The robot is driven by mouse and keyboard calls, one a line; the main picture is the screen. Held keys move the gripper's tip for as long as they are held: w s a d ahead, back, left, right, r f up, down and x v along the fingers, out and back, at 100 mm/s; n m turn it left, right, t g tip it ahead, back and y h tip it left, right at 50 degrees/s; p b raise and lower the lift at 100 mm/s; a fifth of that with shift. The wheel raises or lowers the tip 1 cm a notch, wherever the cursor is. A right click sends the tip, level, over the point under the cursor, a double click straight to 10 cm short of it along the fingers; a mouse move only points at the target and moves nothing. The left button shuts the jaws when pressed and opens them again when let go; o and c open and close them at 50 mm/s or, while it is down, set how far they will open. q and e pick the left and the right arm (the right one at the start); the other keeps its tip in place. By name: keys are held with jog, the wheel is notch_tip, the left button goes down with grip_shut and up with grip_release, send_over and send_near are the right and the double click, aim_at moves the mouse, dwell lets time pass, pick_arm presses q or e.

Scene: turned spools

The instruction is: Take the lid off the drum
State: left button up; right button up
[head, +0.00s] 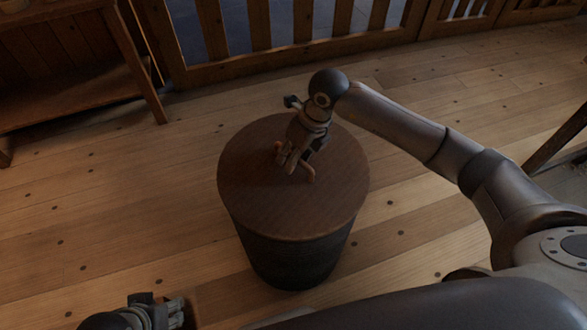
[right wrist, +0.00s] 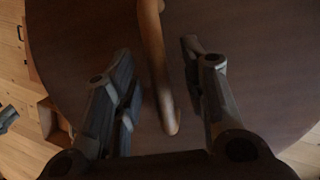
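The drum (head: 292,262) is a dark, ribbed round tub standing on the wooden floor in the middle of the head view. Its round brown lid (head: 250,205) lies flat on top. A light brown bar handle (head: 309,174) is at the lid's middle, partly hidden by my right gripper (head: 288,163). In the right wrist view the handle (right wrist: 157,70) runs between the two spread fingers of this gripper (right wrist: 162,85), with a gap on each side. The right gripper is open. My left gripper (head: 172,313) is low at the left, away from the drum; its finger opening is unclear.
A wooden shelf unit (head: 70,85) stands at the back left. A slatted wooden railing (head: 290,55) runs along the back. A dark wooden leg (head: 557,138) shows at the right edge.

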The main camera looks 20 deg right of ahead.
jog(key=shift+w+a+f, duration=0.15)
jog(key=shift+f, duration=0.3)
grip_shut()
jog(key=shift+r, duration=0.15)
